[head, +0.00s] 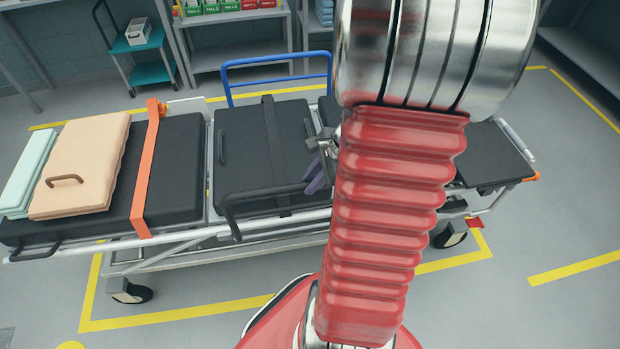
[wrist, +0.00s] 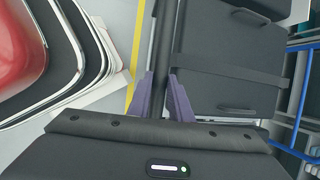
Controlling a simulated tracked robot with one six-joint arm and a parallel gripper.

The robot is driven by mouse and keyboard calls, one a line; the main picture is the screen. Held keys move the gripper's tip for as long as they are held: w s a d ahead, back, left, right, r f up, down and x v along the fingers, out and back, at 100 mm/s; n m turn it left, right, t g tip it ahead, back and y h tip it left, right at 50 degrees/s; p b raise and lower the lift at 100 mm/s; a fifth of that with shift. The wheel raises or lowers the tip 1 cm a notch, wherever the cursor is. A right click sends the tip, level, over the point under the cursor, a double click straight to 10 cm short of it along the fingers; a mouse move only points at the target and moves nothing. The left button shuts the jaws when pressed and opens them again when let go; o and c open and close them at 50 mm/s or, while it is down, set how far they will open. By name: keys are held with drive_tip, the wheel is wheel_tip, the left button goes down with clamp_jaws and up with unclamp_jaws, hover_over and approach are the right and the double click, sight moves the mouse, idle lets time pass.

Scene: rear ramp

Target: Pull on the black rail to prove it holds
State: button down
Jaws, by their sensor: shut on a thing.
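The black rail (head: 262,190) runs along the near side of the stretcher's middle section, standing a little above its frame. In the wrist view the rail (wrist: 162,50) runs straight down from the top edge and passes between the purple fingers of my gripper (wrist: 160,97). The fingers sit on either side of it and are shut on it. In the head view my gripper (head: 316,178) is at the rail's right end, and my arm hides much of the stretcher to the right of it.
Shelving (head: 235,45) and a teal cart (head: 150,72) stand at the back. Yellow floor lines (head: 180,316) surround it; the near floor is clear.

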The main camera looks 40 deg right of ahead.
drive_tip(key=shift+w+d, duration=0.25)
drive_tip(key=shift+w, duration=0.15)
drive_tip(key=c, duration=1)
unclamp_jaws()
drive_tip(key=shift+r, duration=0.1)
drive_tip(key=shift+v, duration=4.45)
